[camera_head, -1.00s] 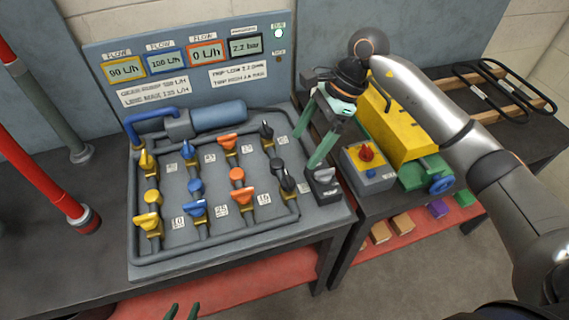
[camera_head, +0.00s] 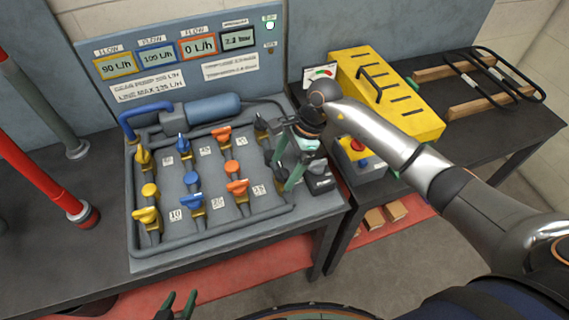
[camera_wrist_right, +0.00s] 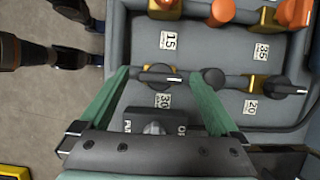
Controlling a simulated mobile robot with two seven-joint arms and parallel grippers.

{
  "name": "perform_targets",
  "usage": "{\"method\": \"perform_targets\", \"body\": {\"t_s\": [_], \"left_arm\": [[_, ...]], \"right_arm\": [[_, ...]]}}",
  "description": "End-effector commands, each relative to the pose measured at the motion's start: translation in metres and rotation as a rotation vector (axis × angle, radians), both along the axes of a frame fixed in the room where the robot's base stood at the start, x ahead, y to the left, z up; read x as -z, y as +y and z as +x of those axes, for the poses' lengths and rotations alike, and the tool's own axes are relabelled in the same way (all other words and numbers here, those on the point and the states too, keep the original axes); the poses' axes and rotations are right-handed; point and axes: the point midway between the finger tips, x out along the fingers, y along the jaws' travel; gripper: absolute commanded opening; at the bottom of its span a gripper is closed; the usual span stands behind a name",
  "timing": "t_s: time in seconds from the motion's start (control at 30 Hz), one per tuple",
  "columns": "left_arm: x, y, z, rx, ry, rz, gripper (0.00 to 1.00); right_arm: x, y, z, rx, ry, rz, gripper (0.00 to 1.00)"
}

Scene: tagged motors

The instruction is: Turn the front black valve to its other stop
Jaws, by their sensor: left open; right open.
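The front black valve (camera_wrist_right: 160,76) shows in the right wrist view as a black lever with a white mark, by a tag reading 30 (camera_wrist_right: 162,101). Its lever lies left to right there, in line with a round black knob (camera_wrist_right: 213,77). My right gripper (camera_wrist_right: 160,78) is open, with its green fingertips near the two ends of the lever; contact cannot be told. In the head view my right gripper (camera_head: 283,168) largely hides this valve. The back black valve (camera_head: 262,123) stands farther back. My left gripper (camera_head: 178,305) is open and empty at the bottom edge.
Yellow (camera_head: 146,216), blue (camera_head: 194,205) and orange (camera_head: 237,187) valves stand left of my right gripper. A switch box (camera_wrist_right: 155,127) is close under it. A box with a red knob (camera_head: 358,148) and a yellow case (camera_head: 388,95) stand right.

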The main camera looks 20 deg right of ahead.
Motion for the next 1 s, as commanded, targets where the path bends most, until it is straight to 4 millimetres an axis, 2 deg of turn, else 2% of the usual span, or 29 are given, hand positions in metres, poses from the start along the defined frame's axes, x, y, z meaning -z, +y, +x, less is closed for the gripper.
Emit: {"method": "perform_targets", "body": {"t_s": [0.27,1.0], "left_arm": [[0.0,0.0001,-0.0003,0.0,0.001,0.0,0.5],[0.0002,-0.0001,-0.0006,0.0,0.001,0.0,0.5]], "right_arm": [[0.0015,0.0007,0.0001,0.0,-0.001,0.001,0.97],[0.0009,0.0005,0.0002,0.0,-0.001,0.001,0.15]]}}
